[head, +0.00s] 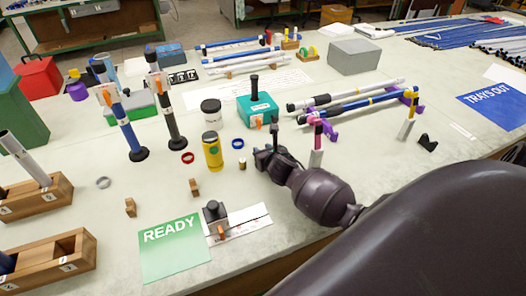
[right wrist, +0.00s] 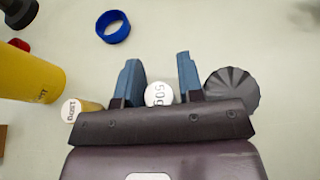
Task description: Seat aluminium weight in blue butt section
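The aluminium weight (right wrist: 158,94), a silver disc face marked 50g, lies between the two blue fingers of my right gripper (right wrist: 158,82) in the right wrist view. The fingers are apart, with a gap showing beside the weight. In the head view my right gripper (head: 268,158) is low over the table and hides the weight. A brass weight (right wrist: 78,109) is just left of the fingers; it also shows in the head view (head: 242,163). A blue butt section (head: 127,126) stands upright in a black foot at left. My left gripper is not in view.
A dark ribbed round object (right wrist: 232,90) is close to the right finger. A blue ring (head: 238,142) and a yellow canister (head: 212,152) stand left of the gripper. A black section (head: 172,112) stands upright beside the blue one. A green READY card (head: 172,248) lies in front.

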